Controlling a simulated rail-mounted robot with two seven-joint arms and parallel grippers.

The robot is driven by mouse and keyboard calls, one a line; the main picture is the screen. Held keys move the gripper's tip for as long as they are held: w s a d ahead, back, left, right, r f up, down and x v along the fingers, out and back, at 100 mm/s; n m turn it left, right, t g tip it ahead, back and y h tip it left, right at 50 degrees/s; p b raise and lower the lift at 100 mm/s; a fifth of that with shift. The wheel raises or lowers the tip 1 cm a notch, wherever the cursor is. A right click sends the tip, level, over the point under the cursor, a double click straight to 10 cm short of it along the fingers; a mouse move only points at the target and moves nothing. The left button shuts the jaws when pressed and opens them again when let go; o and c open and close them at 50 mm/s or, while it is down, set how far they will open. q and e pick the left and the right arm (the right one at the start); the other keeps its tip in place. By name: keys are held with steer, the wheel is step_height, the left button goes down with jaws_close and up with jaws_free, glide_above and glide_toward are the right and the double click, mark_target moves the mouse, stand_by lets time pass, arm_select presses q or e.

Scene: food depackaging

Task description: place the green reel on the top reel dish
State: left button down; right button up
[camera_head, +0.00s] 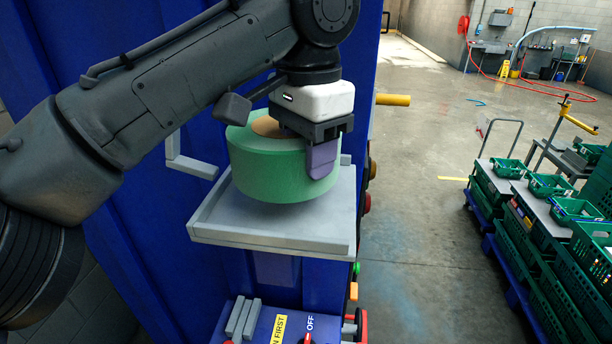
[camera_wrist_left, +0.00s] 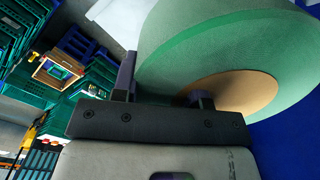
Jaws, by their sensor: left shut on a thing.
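The green reel (camera_head: 268,172) is a thick roll of green film with a brown core, held flat over the grey reel dish (camera_head: 272,238) on the blue machine. My left gripper (camera_head: 310,150) is shut on the reel's wall, with one purple finger on its outside and the other finger at the core. The reel's underside seems close to the dish; I cannot tell whether they touch. In the left wrist view the green reel (camera_wrist_left: 225,45) fills the upper right, with the left gripper's fingers (camera_wrist_left: 160,92) across its edge. The right gripper is not in view.
The blue machine (camera_head: 150,225) stands behind and around the dish. A control panel (camera_head: 285,325) with an OFF switch is below it. A yellow handle (camera_head: 393,100) sticks out at right. Green crates (camera_head: 530,270) on carts stand at far right. Open floor (camera_head: 430,210) lies between.

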arm_select(q)
steer(key=shift+w+a+f, duration=0.15)
steer(key=shift+a+f, duration=0.05)
steer(key=shift+f, duration=0.05)
steer(key=shift+f+p, duration=0.3)
steer(key=shift+f, duration=1.5)
steer(key=shift+f, duration=0.1)
steer(key=c, duration=0.7)
jaws_free()
steer(key=shift+o, duration=0.2)
